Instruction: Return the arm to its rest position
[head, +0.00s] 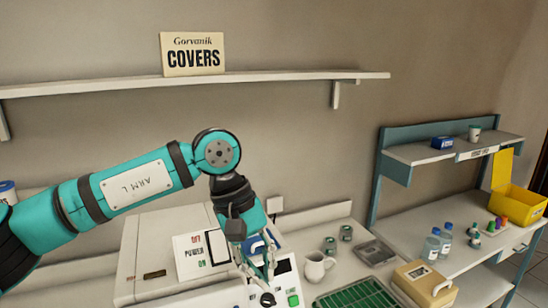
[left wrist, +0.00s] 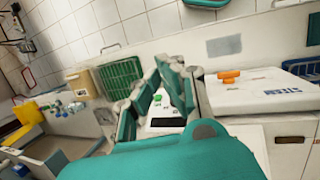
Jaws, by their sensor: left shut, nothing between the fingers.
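My left arm (head: 140,186), teal and marked ARM L, comes in from the left in the head view and bends down at the elbow. My left gripper (head: 262,272) points down in front of the white machine (head: 150,250) with the POWER OFF label (head: 202,250), close to its front panel. It is shut and empty. Whether it touches the panel I cannot tell. In the left wrist view the gripper's fingers (left wrist: 158,92) show above the teal wrist housing. My right gripper is not in view.
A white mug (head: 317,266), a green rack (head: 358,297), green jars (head: 330,245) and a tan box (head: 424,283) stand right of the machine. A wall shelf (head: 250,77) bears a COVERS sign (head: 192,54). A bench at right holds bottles (head: 432,246) and a yellow bin (head: 517,204).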

